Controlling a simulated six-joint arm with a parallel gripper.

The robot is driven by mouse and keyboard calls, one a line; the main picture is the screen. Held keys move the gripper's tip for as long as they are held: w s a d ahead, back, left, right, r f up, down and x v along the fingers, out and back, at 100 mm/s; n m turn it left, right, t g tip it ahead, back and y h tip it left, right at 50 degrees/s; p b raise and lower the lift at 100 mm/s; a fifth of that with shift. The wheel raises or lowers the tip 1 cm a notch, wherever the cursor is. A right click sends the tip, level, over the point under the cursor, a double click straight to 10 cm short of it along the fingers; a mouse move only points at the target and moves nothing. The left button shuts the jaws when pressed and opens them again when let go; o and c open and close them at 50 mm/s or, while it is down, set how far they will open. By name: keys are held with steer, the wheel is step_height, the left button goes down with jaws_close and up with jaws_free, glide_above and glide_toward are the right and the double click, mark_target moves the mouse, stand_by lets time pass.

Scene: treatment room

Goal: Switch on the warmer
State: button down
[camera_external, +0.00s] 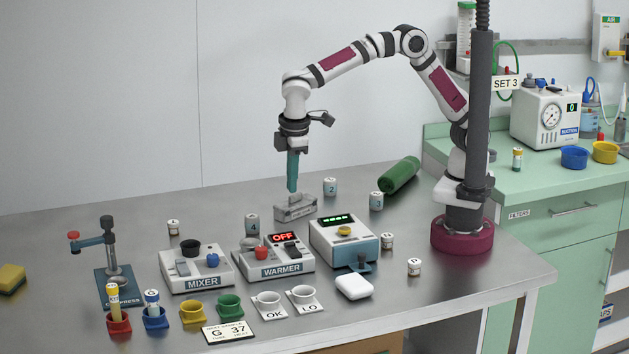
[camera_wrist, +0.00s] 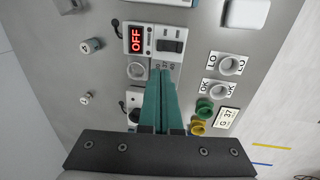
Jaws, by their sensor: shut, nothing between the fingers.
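The warmer (camera_external: 272,268) is a white box with a red display reading OFF, a red knob (camera_external: 261,253) and a dark switch (camera_external: 291,248). It stands on the bench between the mixer and a blue-and-white device. My gripper (camera_external: 292,190) is shut, with long teal fingers pointing down, above and behind the warmer and apart from it. In the wrist view the shut fingertips (camera_wrist: 162,72) overlap the warmer's panel, just below the OFF display (camera_wrist: 136,40) and the black switch (camera_wrist: 171,42), hiding part of the panel. The red knob cannot be made out there.
The mixer (camera_external: 197,276) stands left of the warmer and a device with a green display (camera_external: 343,254) stands right. A grey block (camera_external: 295,210) lies below my gripper. Small labelled vials stand around. Coloured cups and a G 37 card (camera_external: 229,332) are in front.

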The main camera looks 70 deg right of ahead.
mark_target(290, 243)
steer(key=f, duration=0.4)
steer(key=w+d+f, duration=0.1)
steer(key=f, duration=0.9)
steer(key=shift+w+d, duration=0.2)
steer(key=shift+d, duration=0.05)
steer(key=shift+w+d+f, duration=0.1)
steer(key=shift+f, duration=0.15)
steer(key=shift+s+a+r, duration=0.3)
steer(key=shift+s+a, duration=0.25)
